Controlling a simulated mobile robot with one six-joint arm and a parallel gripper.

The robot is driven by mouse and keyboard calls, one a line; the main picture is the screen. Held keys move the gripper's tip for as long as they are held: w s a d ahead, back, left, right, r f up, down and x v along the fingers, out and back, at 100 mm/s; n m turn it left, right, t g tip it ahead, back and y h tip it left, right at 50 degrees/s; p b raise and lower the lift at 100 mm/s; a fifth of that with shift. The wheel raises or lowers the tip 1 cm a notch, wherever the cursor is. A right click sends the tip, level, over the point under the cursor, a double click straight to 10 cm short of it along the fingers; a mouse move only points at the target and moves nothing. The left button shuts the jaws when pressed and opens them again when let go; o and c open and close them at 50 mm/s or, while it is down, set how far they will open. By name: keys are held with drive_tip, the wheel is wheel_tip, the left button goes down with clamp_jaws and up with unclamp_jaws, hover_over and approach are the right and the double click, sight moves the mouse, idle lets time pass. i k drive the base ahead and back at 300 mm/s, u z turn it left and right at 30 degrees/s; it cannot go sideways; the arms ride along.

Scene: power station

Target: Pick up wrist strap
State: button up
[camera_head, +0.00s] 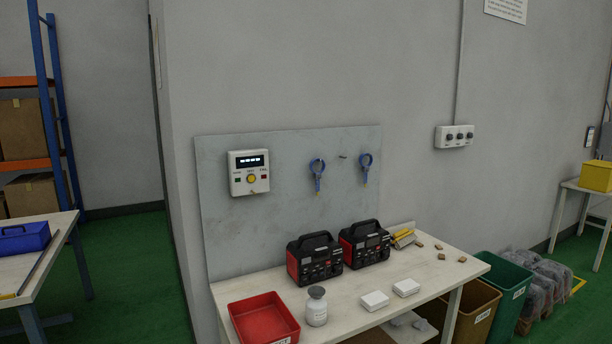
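Two blue wrist straps hang on a grey board (270,225) fixed to the wall above the white table. The left wrist strap (317,169) has a round band at the top and a short end hanging down. The right wrist strap (365,162) looks much the same and hangs a little further right. A small dark hook or peg shows between them. My gripper is not in this view.
The white table (440,265) below carries a red bin (264,320), a grey bottle (316,306), two black-red power units (314,259) (364,243) and white boxes (374,301). A white tester (249,172) hangs left of the straps. Bins (510,290) stand right.

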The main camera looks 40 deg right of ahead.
sight(316, 176)
drive_tip(key=u, duration=0.15)
drive_tip(key=i, duration=0.95)
drive_tip(key=u, duration=0.05)
